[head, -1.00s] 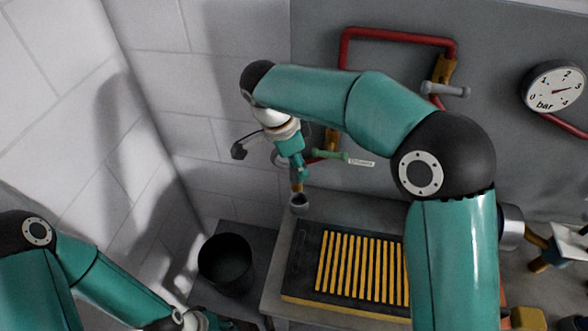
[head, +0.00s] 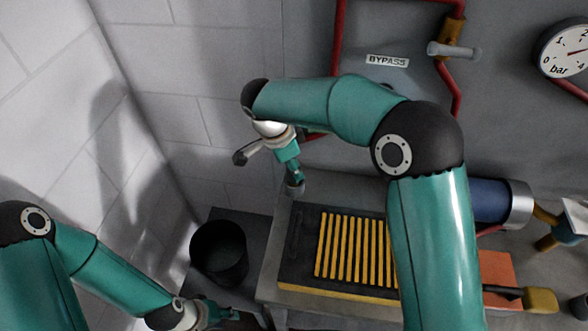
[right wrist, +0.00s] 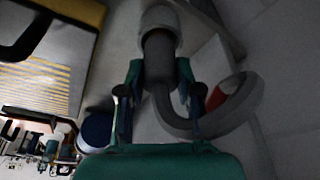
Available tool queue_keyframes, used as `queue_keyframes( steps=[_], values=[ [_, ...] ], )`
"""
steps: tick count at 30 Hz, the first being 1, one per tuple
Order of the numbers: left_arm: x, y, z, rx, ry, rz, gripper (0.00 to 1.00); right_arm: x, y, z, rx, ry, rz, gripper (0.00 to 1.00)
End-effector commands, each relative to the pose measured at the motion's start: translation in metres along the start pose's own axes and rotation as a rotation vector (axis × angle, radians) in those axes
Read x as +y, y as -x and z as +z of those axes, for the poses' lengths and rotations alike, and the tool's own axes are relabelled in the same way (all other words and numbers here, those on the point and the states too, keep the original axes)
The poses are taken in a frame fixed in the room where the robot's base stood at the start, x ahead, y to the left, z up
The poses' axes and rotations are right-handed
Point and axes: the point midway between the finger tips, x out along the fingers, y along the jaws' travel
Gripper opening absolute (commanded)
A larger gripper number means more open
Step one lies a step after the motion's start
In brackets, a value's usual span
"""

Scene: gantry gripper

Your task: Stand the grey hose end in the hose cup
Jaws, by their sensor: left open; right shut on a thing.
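My right gripper (head: 294,178) is shut on the grey hose end (right wrist: 158,62); its two fingers (right wrist: 160,88) flank it in the right wrist view. The light grey hose cup (right wrist: 161,18) is straight beyond the fingers, and it also shows in the head view (head: 295,188) right under the gripper. The hose end lines up with the cup and overlaps its mouth; I cannot tell how deep it sits. The hose curves back beside the gripper, with a red band at one side. My left gripper (head: 222,314) is open at the bottom of the head view, partly dark.
A black bucket (head: 219,252) stands left of the bench. A dark tray with yellow slats (head: 350,245) lies right of the cup. Red pipes, a BYPASS label (head: 387,61) and a gauge (head: 566,52) are on the back wall. A blue cylinder (head: 488,201) lies at right.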

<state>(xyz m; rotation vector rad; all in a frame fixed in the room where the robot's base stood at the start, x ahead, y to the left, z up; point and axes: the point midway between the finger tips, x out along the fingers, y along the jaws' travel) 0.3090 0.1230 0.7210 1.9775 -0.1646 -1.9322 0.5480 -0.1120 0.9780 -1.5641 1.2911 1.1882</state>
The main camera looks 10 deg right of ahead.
Motion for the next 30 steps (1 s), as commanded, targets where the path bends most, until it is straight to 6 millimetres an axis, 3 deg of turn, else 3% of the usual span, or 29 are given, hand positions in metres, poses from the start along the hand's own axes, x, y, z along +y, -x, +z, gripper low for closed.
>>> queue_keyframes(
  steps=[12, 13, 17, 30],
  values=[
    [-0.0005, -0.0013, -0.0007, 0.002, -0.001, 0.0, 0.41, -0.0012, -0.0046, 0.0009, 0.0, 0.001, -0.002, 0.0],
    [-0.0001, -0.0003, -0.0006, 0.002, -0.001, 0.0, 0.41, -0.0013, -0.0035, 0.0008, 0.0, 0.002, -0.002, 0.38],
    [0.0001, 0.0004, -0.0006, 0.002, -0.001, 0.0, 0.41, -0.0015, -0.0027, 0.0014, 0.0, 0.003, -0.002, 0.59],
    [0.0012, 0.0034, -0.0008, 0.002, -0.001, 0.0, 0.41, -0.002, 0.003, 0.0007, 0.0, 0.003, -0.004, 0.59]
  ],
)
